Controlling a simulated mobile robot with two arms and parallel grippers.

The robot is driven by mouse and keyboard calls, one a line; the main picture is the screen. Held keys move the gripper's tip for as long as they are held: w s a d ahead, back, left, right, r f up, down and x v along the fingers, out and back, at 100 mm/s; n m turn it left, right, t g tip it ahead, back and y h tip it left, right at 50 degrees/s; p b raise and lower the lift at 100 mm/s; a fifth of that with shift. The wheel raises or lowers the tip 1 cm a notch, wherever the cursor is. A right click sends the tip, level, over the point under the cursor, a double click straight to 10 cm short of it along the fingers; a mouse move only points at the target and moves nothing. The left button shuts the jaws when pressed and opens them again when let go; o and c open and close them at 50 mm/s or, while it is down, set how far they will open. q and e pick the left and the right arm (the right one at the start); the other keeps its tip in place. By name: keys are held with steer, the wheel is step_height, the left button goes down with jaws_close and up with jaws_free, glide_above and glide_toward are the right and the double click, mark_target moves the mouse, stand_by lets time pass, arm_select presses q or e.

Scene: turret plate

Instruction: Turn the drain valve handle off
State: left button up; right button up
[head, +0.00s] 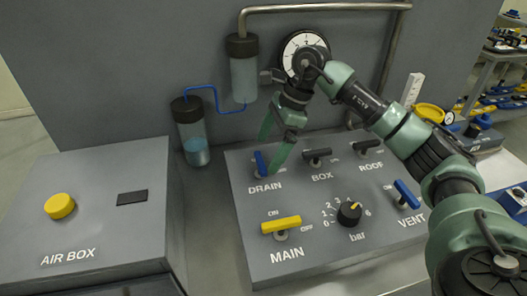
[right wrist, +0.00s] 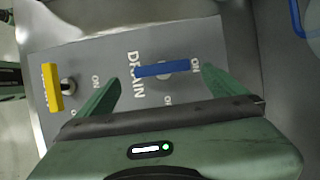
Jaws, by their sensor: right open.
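The drain valve handle (head: 260,162) is a blue bar at the back left of the grey panel, above the word DRAIN. It also shows in the right wrist view (right wrist: 163,69), where its end points to an ON mark; another mark sits to its side. My right gripper (head: 266,156) is open at the handle, with green fingers. In the right wrist view the open jaws (right wrist: 160,77) have one fingertip off each end of the bar, and no contact is visible. My left gripper is not in view.
The yellow MAIN handle (head: 281,224) lies in front of the drain handle. Black BOX (head: 316,153) and ROOF (head: 367,146) handles stand to its right, with a black bar knob (head: 349,213) and blue VENT handle (head: 407,194) beyond. A bottle (head: 192,135) stands behind left.

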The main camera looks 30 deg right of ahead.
mark_target(262, 161)
steer(key=shift+x, duration=1.2)
steer(key=shift+w+a+f, duration=0.1)
steer(key=shift+w+f, duration=0.15)
steer(key=shift+f, duration=0.2)
steer(key=c, duration=1.4)
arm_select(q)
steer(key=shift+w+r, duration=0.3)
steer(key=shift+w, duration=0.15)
arm_select(e)
steer(key=shift+o, duration=0.2)
